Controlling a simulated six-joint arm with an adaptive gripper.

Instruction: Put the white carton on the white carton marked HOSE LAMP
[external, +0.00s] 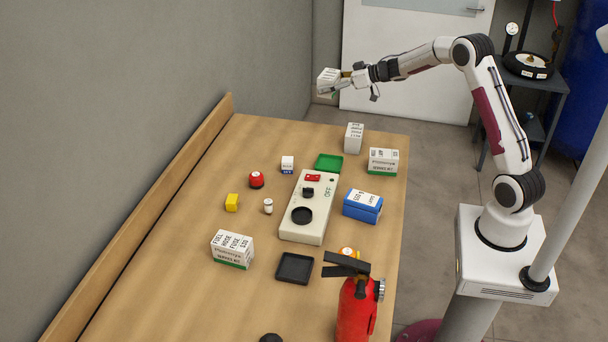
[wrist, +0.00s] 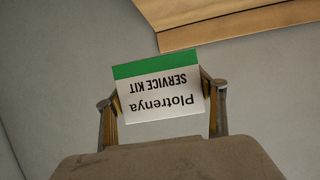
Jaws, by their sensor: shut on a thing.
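My gripper (external: 343,79) is shut on a white carton (external: 328,80), high in the air beyond the table's far end. In the wrist view the carton (wrist: 160,90) sits between both fingers, with a green band and upside-down print "Plotrenya SERVICE KIT".
The left front is mostly bare.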

